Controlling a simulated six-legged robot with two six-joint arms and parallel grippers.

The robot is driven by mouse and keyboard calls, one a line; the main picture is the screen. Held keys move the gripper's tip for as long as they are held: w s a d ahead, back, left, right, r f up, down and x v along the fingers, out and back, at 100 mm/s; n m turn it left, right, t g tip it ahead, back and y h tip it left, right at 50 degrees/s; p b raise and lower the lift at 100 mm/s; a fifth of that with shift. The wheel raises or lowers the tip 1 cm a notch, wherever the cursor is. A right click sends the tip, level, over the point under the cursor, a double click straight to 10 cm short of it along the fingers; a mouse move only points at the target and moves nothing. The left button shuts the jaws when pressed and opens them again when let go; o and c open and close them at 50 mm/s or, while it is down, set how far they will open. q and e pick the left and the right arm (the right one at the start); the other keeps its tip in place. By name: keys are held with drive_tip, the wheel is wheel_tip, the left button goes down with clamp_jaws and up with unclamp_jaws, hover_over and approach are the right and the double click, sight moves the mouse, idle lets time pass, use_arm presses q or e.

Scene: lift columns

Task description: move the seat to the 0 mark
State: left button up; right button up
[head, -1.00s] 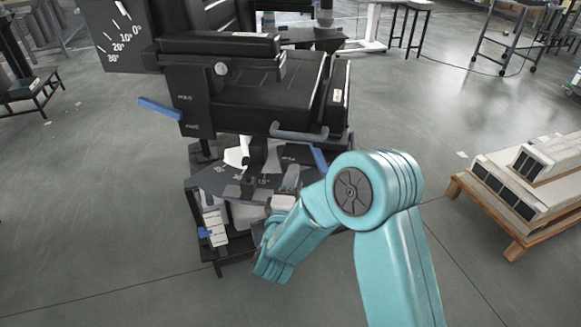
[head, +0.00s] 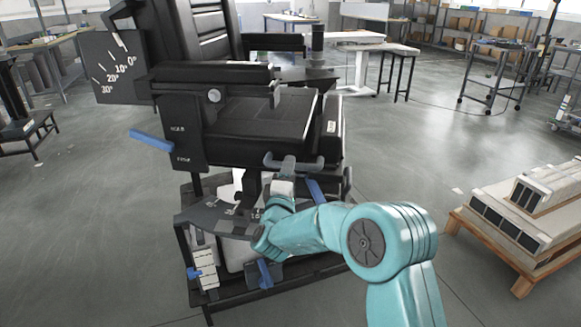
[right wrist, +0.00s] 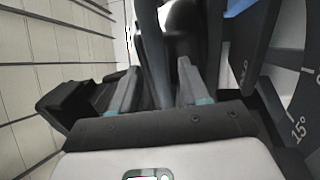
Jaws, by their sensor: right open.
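The black seat (head: 255,125) stands on a pedestal, its backrest rising behind. A dark plate (head: 215,212) below the seat carries a printed scale; a 15° mark shows in the right wrist view (right wrist: 298,128). Another plate (head: 108,68) beside the backrest reads 0° to 30°. A grey bar handle (head: 311,163) sticks out at the seat's front edge. My right gripper (head: 288,166) is open at this handle. In the right wrist view a grey bar (right wrist: 155,60) passes between the two fingers. Whether they touch it I cannot tell. The left gripper is not in view.
Blue levers stick out at the seat's left side (head: 151,139) and below its front (head: 315,188). A wooden pallet (head: 515,255) with boxed units stands at the right. Benches and stools are farther back. The floor between is clear.

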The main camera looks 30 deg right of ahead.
drive_tip(key=shift+x, duration=1.4)
clamp_jaws()
